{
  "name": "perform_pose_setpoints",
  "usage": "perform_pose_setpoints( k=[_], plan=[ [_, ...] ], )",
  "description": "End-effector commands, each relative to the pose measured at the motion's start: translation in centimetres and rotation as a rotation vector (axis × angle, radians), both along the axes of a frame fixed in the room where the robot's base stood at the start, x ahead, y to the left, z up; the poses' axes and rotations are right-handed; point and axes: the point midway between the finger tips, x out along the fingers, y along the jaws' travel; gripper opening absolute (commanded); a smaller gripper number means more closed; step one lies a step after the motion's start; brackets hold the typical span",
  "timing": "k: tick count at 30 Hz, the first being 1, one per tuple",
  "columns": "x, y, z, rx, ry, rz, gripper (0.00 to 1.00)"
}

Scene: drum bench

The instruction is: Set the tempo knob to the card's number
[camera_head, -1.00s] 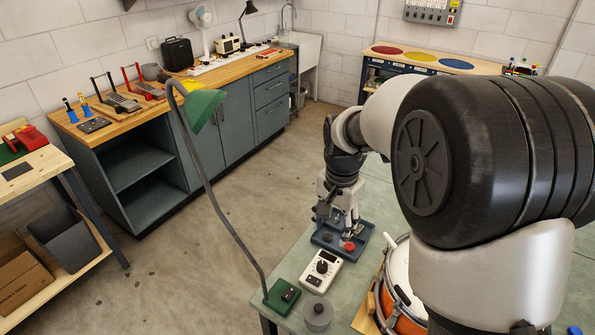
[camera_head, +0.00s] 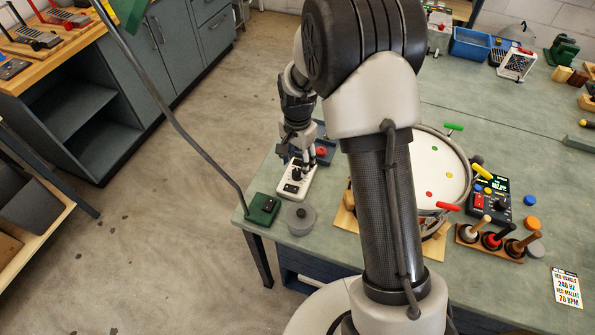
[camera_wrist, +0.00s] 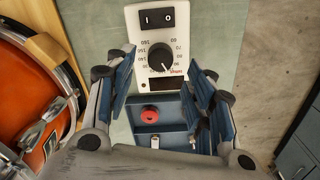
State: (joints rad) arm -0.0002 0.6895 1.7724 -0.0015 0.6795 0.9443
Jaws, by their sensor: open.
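The tempo box (camera_head: 296,180) is white and lies near the bench's left edge; it also fills the top middle of the wrist view (camera_wrist: 143,70). Its black round tempo knob (camera_wrist: 160,57) has a pale pointer line towards the red lettering at lower right. The dial numbers around it are small and upside down. The card (camera_head: 567,288) at the bench's right reads "red handle 240 Hz, red mallet 70 BPM". My gripper (camera_wrist: 162,82) is open and empty above the tempo box, its fingers on either side of the knob in the picture. Their height above it is unclear.
A green lamp base (camera_head: 263,209) and grey round weight (camera_head: 300,218) stand in front. The drum (camera_head: 440,170) is to the right, partly behind my arm. Mallets (camera_head: 492,240) stand in a wooden rack.

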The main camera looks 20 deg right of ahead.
Motion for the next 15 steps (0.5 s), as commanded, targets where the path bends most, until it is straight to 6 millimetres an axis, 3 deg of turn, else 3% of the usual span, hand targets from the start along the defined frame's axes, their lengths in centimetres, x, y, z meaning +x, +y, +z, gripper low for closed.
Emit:
perform_pose_setpoints(
  k=[1,6,15],
  plan=[
    [-0.1,0.0,-1.2,0.0,0.004,0.0,0.49],
    [0.0,0.0,-3.4,0.0,0.002,0.0,0.49],
    [0.0,0.0,-4.3,0.0,0.0,0.0,0.49]
  ],
)
